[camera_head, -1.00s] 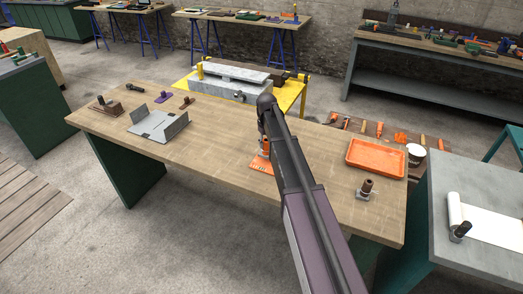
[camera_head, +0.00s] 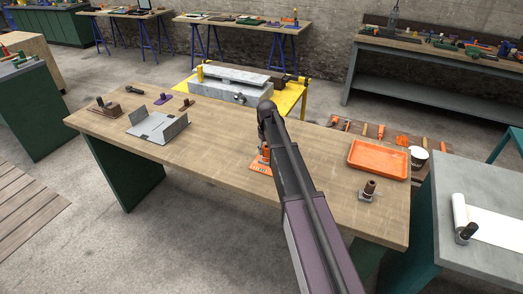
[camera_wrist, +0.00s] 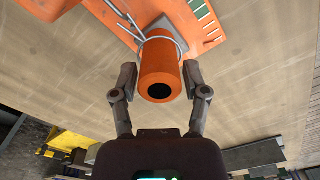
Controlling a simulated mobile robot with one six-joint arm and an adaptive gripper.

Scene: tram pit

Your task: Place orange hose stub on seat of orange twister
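The orange hose stub (camera_wrist: 159,68) is a short orange tube with a dark hole, its open end towards the wrist camera. My gripper (camera_wrist: 160,78) has one finger close along each side of it and appears shut on it. The far end of the stub is at a grey square seat (camera_wrist: 180,45) on the orange twister (camera_wrist: 203,22), a flat slotted orange part. A thin grey wire loop crosses the stub there. Whether the stub rests on the seat is hidden. In the head view the orange twister (camera_head: 259,168) lies on the table, partly behind my arm.
The wooden table (camera_head: 215,140) also bears an orange tray (camera_head: 377,159), a brown stub on a grey base (camera_head: 368,190) and a grey folded-sided plate (camera_head: 158,128). A yellow stand (camera_head: 290,101) with grey blocks is behind. The table between plate and twister is clear.

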